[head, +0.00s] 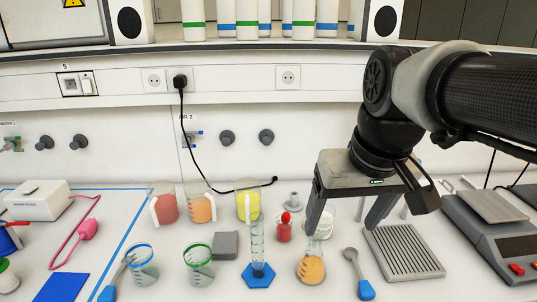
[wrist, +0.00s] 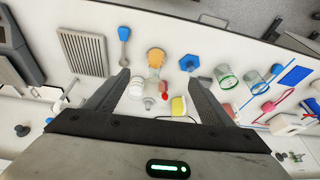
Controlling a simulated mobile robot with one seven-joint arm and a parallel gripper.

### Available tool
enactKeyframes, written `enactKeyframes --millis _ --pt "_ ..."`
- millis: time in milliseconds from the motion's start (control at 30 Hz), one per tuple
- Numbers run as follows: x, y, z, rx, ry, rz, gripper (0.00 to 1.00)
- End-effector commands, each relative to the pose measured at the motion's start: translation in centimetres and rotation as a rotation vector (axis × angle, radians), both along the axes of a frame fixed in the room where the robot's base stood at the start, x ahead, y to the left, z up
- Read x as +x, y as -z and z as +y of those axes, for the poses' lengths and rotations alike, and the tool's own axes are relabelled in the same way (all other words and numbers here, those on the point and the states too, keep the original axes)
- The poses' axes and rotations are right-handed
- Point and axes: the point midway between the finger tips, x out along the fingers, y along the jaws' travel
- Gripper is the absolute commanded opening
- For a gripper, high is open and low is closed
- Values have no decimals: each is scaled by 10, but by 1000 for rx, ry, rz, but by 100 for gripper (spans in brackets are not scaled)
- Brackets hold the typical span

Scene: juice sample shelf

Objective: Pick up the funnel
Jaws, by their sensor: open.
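A small pale grey piece (head: 293,199), which looks like the funnel standing stem up, is on the bench behind the red dropper bottle (head: 284,231). In the wrist view the funnel (wrist: 150,103) shows small and pale, between the lines of the two fingers. My gripper (head: 341,231) is open and empty, above the bench, to the right of the funnel and apart from it. It also shows in the wrist view (wrist: 158,76) with its fingers wide apart.
Close around are an orange-filled flask (head: 311,268), a clear glass vessel (head: 326,228) partly behind a finger, a yellow-filled beaker (head: 247,206) and a graduated cylinder (head: 257,245). A ridged grey tray (head: 403,252) and a scale (head: 497,235) stand at the right.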

Motion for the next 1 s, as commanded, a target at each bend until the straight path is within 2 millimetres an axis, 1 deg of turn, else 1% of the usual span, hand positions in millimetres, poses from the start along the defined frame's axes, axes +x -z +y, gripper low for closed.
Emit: enactKeyframes --millis 33,167,200,300,400,533,667,767,1000 --pt "17 -10 0 -1 -14 39 75" --pt "60 -28 -1 -11 -53 140 75" --pt "74 -31 -1 -17 -66 171 75" --pt "104 -35 -1 -33 -95 242 75" --pt "125 -36 0 -48 -117 291 75" --pt "139 -35 2 -60 -133 324 75" --pt "141 -23 2 -62 -137 335 75" --pt "140 -3 2 -62 -138 336 75" --pt "140 50 2 -61 -136 335 75"
